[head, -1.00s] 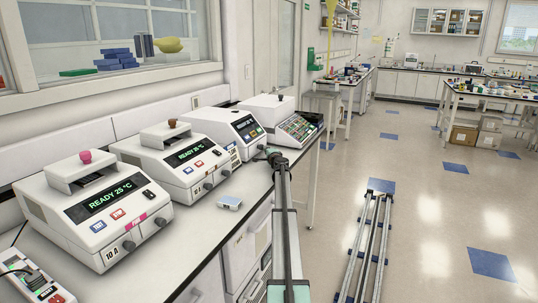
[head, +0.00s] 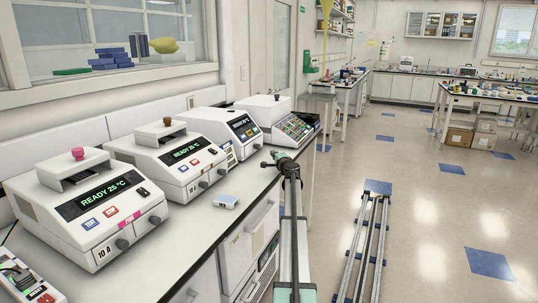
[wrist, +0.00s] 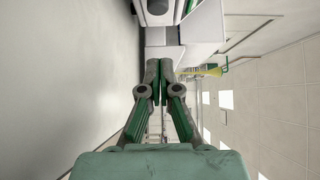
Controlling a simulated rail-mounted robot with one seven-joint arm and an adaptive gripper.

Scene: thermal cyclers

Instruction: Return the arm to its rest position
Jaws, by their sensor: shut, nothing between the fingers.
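My gripper (wrist: 160,82) is shut and empty in the wrist view, its grey and green fingers together. In the head view my arm reaches forward along the front edge of the bench. My gripper (head: 268,163) is at its far end, partly hidden by the wrist. It is beside the white thermal cyclers and touches none that I can see. The nearest thermal cycler (head: 100,235) reads READY 25 °C and has a pink knob. A second cycler (head: 180,172) has a brown knob. A third cycler (head: 228,125) and a fourth (head: 285,130) stand farther back.
A small blue and white block (head: 225,202) lies on the bench (head: 190,245) in front of the second cycler. A small device (head: 25,280) is at the near left corner. Floor rails (head: 362,250) run to the right, with open floor beyond.

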